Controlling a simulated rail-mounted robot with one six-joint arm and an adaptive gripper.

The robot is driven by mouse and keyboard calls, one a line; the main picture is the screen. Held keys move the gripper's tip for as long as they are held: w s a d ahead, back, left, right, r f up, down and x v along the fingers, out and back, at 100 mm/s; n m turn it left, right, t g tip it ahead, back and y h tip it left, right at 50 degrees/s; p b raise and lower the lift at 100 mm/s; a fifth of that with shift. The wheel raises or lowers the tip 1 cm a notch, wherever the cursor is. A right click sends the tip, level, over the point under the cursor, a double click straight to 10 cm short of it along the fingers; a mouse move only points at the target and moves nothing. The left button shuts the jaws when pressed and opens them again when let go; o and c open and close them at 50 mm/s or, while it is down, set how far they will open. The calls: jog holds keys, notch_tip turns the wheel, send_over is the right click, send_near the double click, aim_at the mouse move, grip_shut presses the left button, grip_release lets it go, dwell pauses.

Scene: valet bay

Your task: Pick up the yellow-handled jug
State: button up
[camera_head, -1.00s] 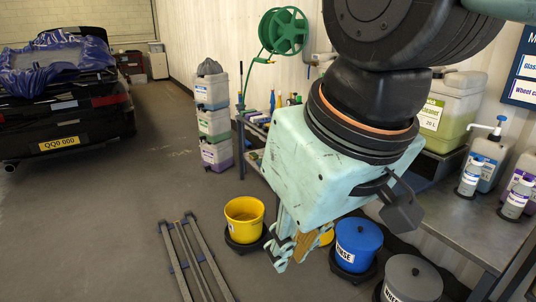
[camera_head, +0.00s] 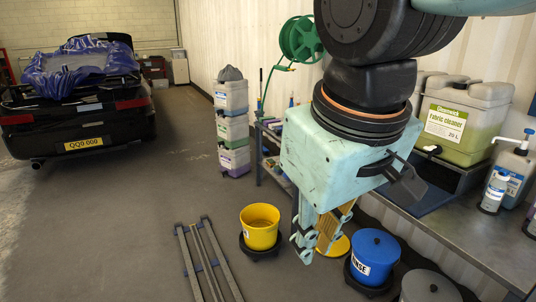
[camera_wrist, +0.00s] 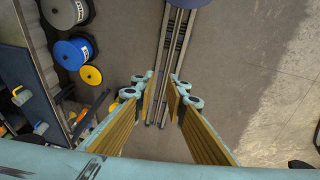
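I cannot make out a jug with a yellow handle for certain in either view. In the wrist view a small yellow loop (camera_wrist: 20,97) shows at the left edge among items by a dark blue surface; it is too small to tell whether it is a jug's handle. My gripper (camera_head: 322,240) hangs pointing down over the floor between the yellow bucket and the blue bucket. In the wrist view my gripper (camera_wrist: 163,90) has its two pads apart with nothing between them, and floor rails show below.
A yellow bucket (camera_head: 260,228), a blue bucket (camera_head: 373,255) and a grey one (camera_head: 430,287) stand on the floor. Rails (camera_head: 205,262) lie at left. A metal bench (camera_head: 460,225) on the right holds a large fabric cleaner can (camera_head: 462,120). The floor towards the car (camera_head: 85,110) is open.

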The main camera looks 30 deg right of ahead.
jog(key=w+d+f+n+g+h+p, duration=0.1)
jog(key=w+d+f+n+g+h, duration=0.15)
jog(key=w+d, duration=0.85)
jog(key=w+d+f+n+g+h+p, duration=0.15)
jog(key=w+d+h, duration=0.25)
jog(key=w+d, duration=0.75)
jog(key=w+d+f+n+g+h, duration=0.1)
jog(key=w+d+n+g+h, duration=0.3)
jog(key=d, duration=1.2)
jog(key=w+d+f+n+h, duration=0.3)
jog(key=w+d+f, duration=0.5)
jog(key=d+f, duration=0.4)
jog(key=w+d+f+n+t+h+p, duration=0.1)
jog(key=w+d+f+n+h, duration=0.2)
jog(key=w+d+f, duration=0.6)
notch_tip(320, 180, down, 3)
jog(key=d, duration=0.2)
jog(key=shift+w+d+r+n+t, duration=0.15)
jog(key=shift+w+d+n+t, duration=0.15)
jog(key=shift+d+n, duration=0.1)
jog(key=shift+s+d, duration=0.1)
jog(key=shift+s+d+b, duration=0.1)
jog(key=shift+s+d, duration=0.15)
jog(key=shift+d, duration=1.15)
jog(key=shift+s+d+b, duration=0.15)
jog(key=shift+s+d, duration=0.15)
jog(key=shift+d, duration=1.05)
jog(key=shift+s+d+b, duration=0.1)
jog(key=shift+s+d, duration=0.15)
jog(key=shift+d, duration=1.15)
